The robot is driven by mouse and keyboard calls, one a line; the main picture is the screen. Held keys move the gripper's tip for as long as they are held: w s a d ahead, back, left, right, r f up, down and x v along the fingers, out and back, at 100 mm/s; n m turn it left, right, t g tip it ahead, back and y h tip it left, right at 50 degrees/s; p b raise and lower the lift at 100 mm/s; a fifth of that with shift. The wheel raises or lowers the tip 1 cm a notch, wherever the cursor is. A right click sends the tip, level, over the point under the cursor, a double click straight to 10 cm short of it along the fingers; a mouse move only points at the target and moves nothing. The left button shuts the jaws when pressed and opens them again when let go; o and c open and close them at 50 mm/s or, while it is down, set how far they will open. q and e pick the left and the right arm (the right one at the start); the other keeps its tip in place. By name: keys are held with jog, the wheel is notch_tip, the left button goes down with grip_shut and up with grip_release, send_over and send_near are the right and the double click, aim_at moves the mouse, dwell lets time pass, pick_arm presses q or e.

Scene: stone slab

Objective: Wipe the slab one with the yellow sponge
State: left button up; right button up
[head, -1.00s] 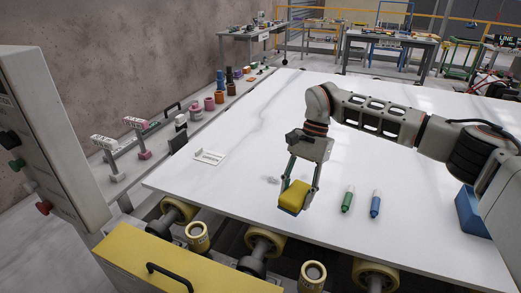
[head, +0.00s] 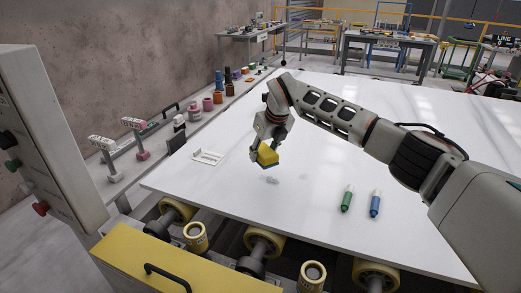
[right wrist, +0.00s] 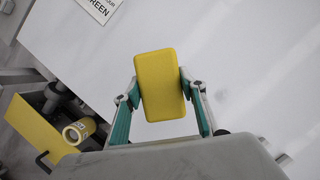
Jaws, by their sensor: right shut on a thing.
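The yellow sponge (head: 267,155) is held in my right gripper (head: 265,156), above the white slab (head: 320,140). In the right wrist view the sponge (right wrist: 160,84) sits between the two teal-sided fingers, with the slab (right wrist: 240,50) behind it. In the head view the sponge's underside looks dark blue-green, and it appears clear of the slab. A small clear or grey mark (head: 272,180) lies on the slab just below the sponge; I cannot tell what it is. My left gripper is not in view.
A green marker (head: 347,199) and a blue marker (head: 375,204) lie on the slab to the right. A white label holder or card (head: 207,157) lies near the left edge. Yellow rollers (head: 262,242) stand along the front edge. A ledge with coloured pots (head: 208,104) runs along the wall.

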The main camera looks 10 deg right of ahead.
jog(key=w+m, duration=0.1)
jog(key=m, duration=0.1)
jog(key=w+m+h, duration=0.1)
jog(key=shift+a+f+m+h, duration=0.15)
jog(key=shift+a+m+h, duration=0.15)
jog(key=shift+m, duration=0.1)
jog(key=shift+w+d+f+m+h, duration=0.1)
jog(key=shift+w+m+h, duration=0.1)
jog(key=shift+m, duration=0.3)
jog(key=shift+w+f+m+h, duration=0.1)
jog(key=shift+w+m, duration=0.1)
jog(key=shift+m, duration=0.3)
jog(key=shift+f+b, duration=0.8)
jog(key=shift+f, duration=1.05)
jog(key=shift+f+b, duration=0.3)
jog(key=shift+f, duration=0.8)
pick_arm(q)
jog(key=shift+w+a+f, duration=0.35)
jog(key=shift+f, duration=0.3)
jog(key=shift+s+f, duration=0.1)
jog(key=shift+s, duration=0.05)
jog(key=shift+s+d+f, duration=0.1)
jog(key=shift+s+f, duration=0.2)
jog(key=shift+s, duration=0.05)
